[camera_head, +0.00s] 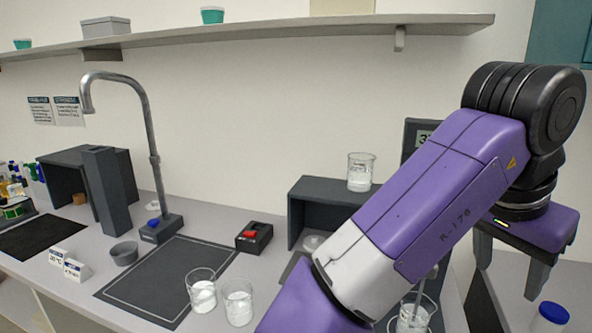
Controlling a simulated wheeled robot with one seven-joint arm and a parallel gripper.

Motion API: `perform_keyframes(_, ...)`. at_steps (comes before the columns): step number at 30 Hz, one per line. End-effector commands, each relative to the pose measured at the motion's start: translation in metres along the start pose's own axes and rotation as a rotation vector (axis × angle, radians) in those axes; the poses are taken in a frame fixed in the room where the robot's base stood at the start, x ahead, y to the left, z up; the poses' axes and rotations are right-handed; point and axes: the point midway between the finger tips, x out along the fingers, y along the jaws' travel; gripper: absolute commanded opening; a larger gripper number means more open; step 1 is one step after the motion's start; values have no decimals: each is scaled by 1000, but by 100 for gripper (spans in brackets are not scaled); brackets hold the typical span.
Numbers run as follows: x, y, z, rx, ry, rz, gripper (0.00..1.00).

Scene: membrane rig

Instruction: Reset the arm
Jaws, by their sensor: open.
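My purple and white arm reaches across the right half of the head view. My gripper (509,282) hangs at the right, with its dark fingers pointing down. The fingers are apart, and I see nothing between them. The gripper is above the right part of the bench, higher than a blue-capped container (548,318) at the bottom right. My arm hides part of the bench and the dark equipment behind it.
Two beakers (202,293) (238,303) stand by the dark mat (165,280). Another beaker (360,172) sits on a dark stand (318,190). A beaker (413,318) is close beside my arm. A tall tap (152,150) rises at left; a shelf (250,35) runs overhead.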

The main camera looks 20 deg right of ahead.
Motion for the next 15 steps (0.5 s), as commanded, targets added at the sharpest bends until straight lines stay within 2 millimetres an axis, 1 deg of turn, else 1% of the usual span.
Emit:
perform_keyframes(8,-3,-10,-34,-1,141,-47,52)
perform_keyframes(15,-21,-27,-79,-2,365,-134,52)
